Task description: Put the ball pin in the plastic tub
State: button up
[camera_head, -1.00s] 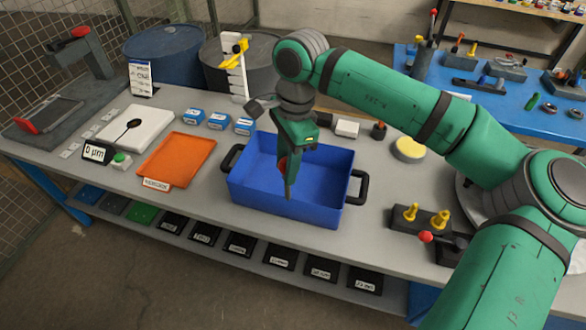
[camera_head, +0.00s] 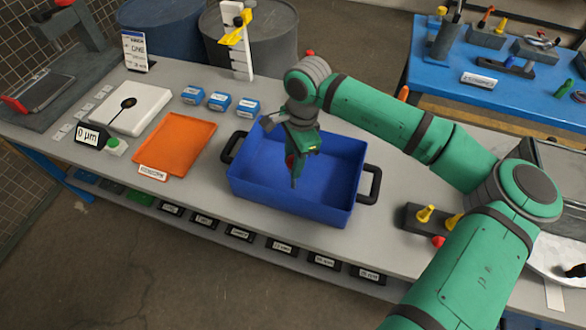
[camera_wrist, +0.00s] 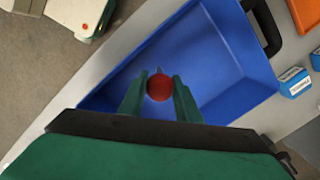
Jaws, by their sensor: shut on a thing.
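The plastic tub is a blue box (camera_head: 258,195) with black side handles, standing on the grey bench in the head view. It also fills much of the wrist view (camera_wrist: 235,70). My gripper (camera_head: 294,180) points down over the inside of the tub. In the wrist view my gripper (camera_wrist: 160,95) is shut on a round red thing (camera_wrist: 159,87), the ball end of the ball pin. The rest of the pin is hidden or too small to tell. The tub floor that shows looks empty.
An orange tray (camera_head: 178,143) lies left of the tub, with small blue boxes (camera_head: 220,101) behind it. A dark block with yellow pegs (camera_head: 425,214) stands to the right. A white stand with a yellow piece (camera_head: 238,40) rises behind.

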jog(key=shift+f, duration=1.9)
jog(key=o, duration=1.2)
